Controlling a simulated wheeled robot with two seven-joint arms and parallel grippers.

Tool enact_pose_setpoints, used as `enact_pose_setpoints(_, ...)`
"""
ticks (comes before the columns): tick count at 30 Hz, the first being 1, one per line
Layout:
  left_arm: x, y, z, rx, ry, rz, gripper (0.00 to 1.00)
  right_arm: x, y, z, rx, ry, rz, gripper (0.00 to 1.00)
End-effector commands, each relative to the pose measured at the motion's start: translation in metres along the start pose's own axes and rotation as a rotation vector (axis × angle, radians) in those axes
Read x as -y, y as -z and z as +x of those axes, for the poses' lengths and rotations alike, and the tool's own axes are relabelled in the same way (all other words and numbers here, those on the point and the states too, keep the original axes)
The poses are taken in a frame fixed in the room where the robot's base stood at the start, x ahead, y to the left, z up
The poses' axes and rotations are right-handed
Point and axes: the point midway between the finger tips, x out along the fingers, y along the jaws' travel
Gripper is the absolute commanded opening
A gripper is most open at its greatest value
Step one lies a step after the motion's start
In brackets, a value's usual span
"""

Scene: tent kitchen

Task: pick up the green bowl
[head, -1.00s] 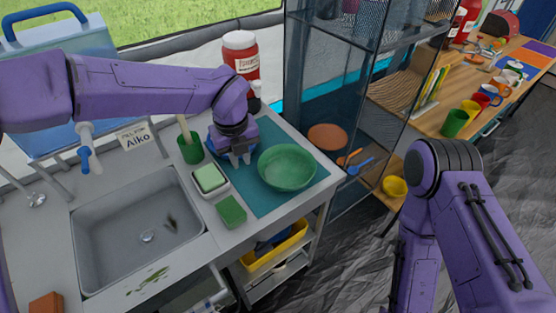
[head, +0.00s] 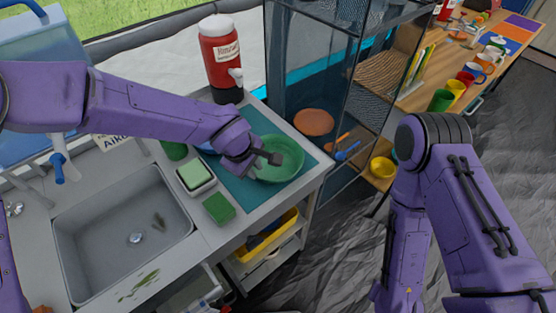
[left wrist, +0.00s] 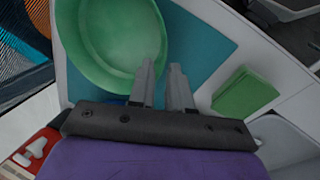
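The green bowl (head: 285,150) sits upright on a teal mat (head: 235,190) at the right end of the sink counter. My left gripper (head: 266,166) is over the near left side of the bowl and hides part of its rim. In the left wrist view the bowl (left wrist: 110,40) is at the upper left. The two fingers of the left gripper (left wrist: 162,66) are apart there, at the bowl's rim, with the mat showing between them. I cannot tell whether they touch the rim. My right arm shows at the right, but its gripper is out of view.
A green sponge (head: 219,208) and a soap dish (head: 196,176) lie left of the bowl, beside the sink (head: 125,235). A red dispenser (head: 220,55) stands behind. A mesh shelf (head: 310,75) rises close to the right. A blue item is partly hidden under my left arm.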

Motion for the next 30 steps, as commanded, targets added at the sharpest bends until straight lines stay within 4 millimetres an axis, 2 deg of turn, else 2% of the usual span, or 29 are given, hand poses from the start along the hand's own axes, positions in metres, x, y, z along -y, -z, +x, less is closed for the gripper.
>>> enact_pose_setpoints(7, 0.002, 0.001, 0.04, -0.002, 0.004, 0.001, 0.18, -0.001, 0.005, -0.012, 0.0, 0.0, 0.0, 0.43)
enact_pose_setpoints(11, 0.002, 0.001, 0.053, -0.001, 0.0, -0.001, 0.18, -0.001, 0.005, -0.013, 0.0, 0.0, 0.0, 0.43)
enact_pose_setpoints(17, 0.002, 0.001, 0.055, 0.0, -0.001, -0.002, 0.18, -0.001, 0.005, -0.012, 0.0, 0.0, 0.0, 0.43)
enact_pose_setpoints(18, 0.002, 0.0, 0.055, 0.0, -0.001, -0.001, 0.05, -0.001, 0.005, -0.012, 0.0, 0.0, 0.0, 0.43)
enact_pose_setpoints(19, 0.002, 0.0, 0.055, 0.0, -0.001, -0.001, 0.0, -0.001, 0.005, -0.012, 0.0, 0.0, 0.0, 0.43)
enact_pose_setpoints(30, 0.001, 0.0, 0.053, 0.0, -0.002, -0.001, 0.0, -0.001, 0.005, -0.012, 0.0, 0.0, 0.0, 0.43)
